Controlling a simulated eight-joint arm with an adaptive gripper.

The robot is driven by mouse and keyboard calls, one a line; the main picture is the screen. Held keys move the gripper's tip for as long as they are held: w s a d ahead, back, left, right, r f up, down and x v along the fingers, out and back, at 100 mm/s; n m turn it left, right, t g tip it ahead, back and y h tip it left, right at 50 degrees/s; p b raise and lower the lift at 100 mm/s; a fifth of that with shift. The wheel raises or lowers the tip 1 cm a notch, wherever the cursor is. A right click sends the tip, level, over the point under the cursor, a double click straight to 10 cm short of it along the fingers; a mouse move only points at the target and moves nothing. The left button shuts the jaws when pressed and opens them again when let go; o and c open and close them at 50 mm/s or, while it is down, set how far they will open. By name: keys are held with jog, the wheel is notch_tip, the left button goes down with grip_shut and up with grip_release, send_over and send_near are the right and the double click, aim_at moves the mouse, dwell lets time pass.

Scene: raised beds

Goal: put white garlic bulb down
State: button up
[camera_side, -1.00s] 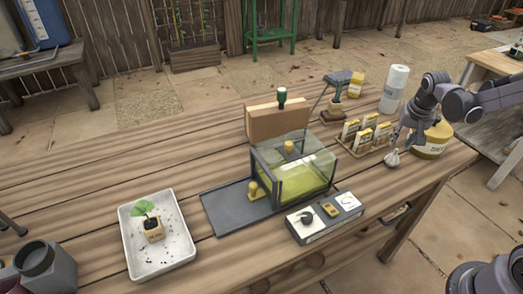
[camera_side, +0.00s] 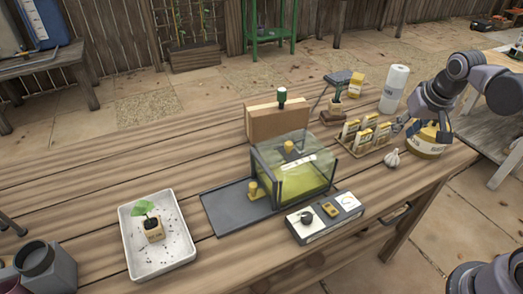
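The white garlic bulb (camera_side: 392,158) stands on the wooden table near its right end, between the seed packet tray and the yellow jar. Nothing holds it. My gripper (camera_side: 426,132) is up and to the right of the bulb, apart from it, and overlaps the yellow jar in the picture. Its fingers look spread, with one to either side of the jar's upper part. I cannot tell whether they touch the jar.
The yellow jar (camera_side: 427,147) stands right of the bulb. The tray (camera_side: 346,146) of seed packets is to its left. A white roll (camera_side: 394,90) stands behind. A glass case (camera_side: 305,178) and a control box (camera_side: 325,217) are further left. Bare table lies in front of the bulb.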

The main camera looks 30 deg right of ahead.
jog(key=s+a+n+t+y, duration=0.1)
jog(key=s+a+n+t, duration=0.2)
jog(key=a, duration=0.7)
jog(key=s+n, duration=0.2)
jog(key=s, duration=0.1)
jog(key=shift+s+f+y, duration=0.15)
jog(key=shift+f+y, duration=0.05)
jog(key=shift+y, duration=0.2)
dwell(0.3)
